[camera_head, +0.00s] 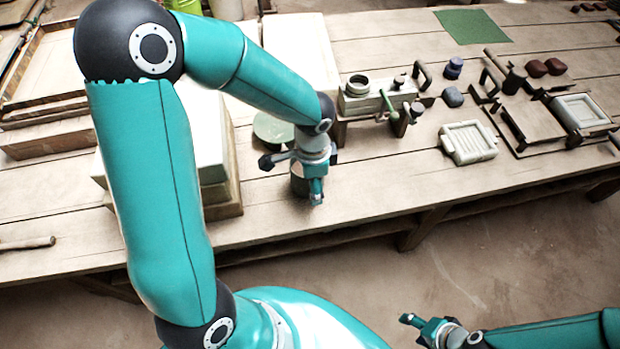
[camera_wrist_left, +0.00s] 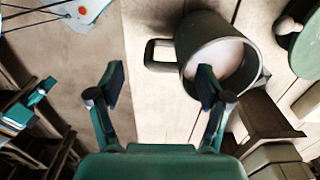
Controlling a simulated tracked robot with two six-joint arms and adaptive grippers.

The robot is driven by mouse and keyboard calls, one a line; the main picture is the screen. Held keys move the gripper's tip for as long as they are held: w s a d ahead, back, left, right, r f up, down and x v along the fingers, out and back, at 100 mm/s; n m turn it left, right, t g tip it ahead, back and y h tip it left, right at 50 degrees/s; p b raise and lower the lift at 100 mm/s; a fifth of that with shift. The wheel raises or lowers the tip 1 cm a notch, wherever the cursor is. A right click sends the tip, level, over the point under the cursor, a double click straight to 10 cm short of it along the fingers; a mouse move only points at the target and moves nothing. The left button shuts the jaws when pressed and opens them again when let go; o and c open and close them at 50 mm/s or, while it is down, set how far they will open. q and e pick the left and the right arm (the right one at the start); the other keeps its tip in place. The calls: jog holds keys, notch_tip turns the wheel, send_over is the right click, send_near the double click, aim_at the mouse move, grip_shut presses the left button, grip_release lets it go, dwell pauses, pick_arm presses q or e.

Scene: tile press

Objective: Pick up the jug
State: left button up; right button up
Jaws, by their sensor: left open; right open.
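The jug (camera_wrist_left: 198,30) is dark grey-green and open-topped, with a pale inside. In the left wrist view it stands beyond my right-hand fingertip, and its loop handle (camera_wrist_left: 150,56) points left, toward the space between the fingers. In the head view the jug (camera_head: 298,186) is mostly hidden below my left gripper (camera_head: 291,178). That gripper is open, its fingers apart and empty in the left wrist view (camera_wrist_left: 161,82). I cannot tell whether a finger touches the jug. My right gripper (camera_head: 412,329) is open, off the bench's front edge at the lower right.
The plank bench (camera_head: 340,205) has clear boards right of the jug. A green disc (camera_head: 270,130) lies behind it. A pale device with a green lever (camera_head: 386,98) and a ribbed pale tray (camera_head: 468,142) stand to the right. Stacked pale slabs (camera_head: 212,150) are to the left.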

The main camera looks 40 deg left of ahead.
aim_at(301, 187)
pick_arm(q)
notch_tip(301, 187, down, 8)
jog(key=shift+w+a+f+b, duration=0.1)
jog(key=shift+w+f+b, duration=0.05)
jog(key=shift+b, duration=0.2)
grip_shut()
dwell(0.5)
